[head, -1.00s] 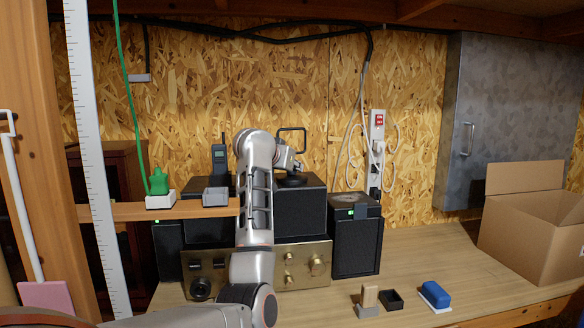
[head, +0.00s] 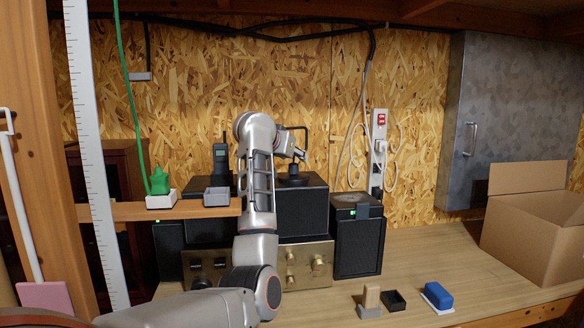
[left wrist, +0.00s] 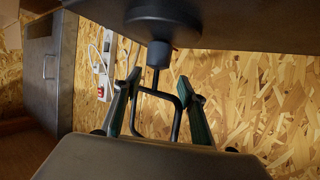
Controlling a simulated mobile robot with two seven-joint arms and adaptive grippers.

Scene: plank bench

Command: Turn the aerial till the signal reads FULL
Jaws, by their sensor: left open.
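The aerial (head: 306,138) is a black wire loop on a stem and round base, standing on a black box (head: 302,209) at the back of the bench. In the left wrist view, which is upside down, the aerial's loop (left wrist: 180,124) hangs between the fingers. My left gripper (head: 294,151) is at the loop, open, with one finger on each side; I cannot tell whether either finger touches it. No signal reading is legible; a small green light (head: 353,212) shows on the right-hand black box (head: 358,246). My right gripper is not in view.
A brass-fronted unit with knobs (head: 305,266) sits below the aerial's box. A cardboard box (head: 535,235) stands at right. The bench between is mostly clear, with small blocks in front.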

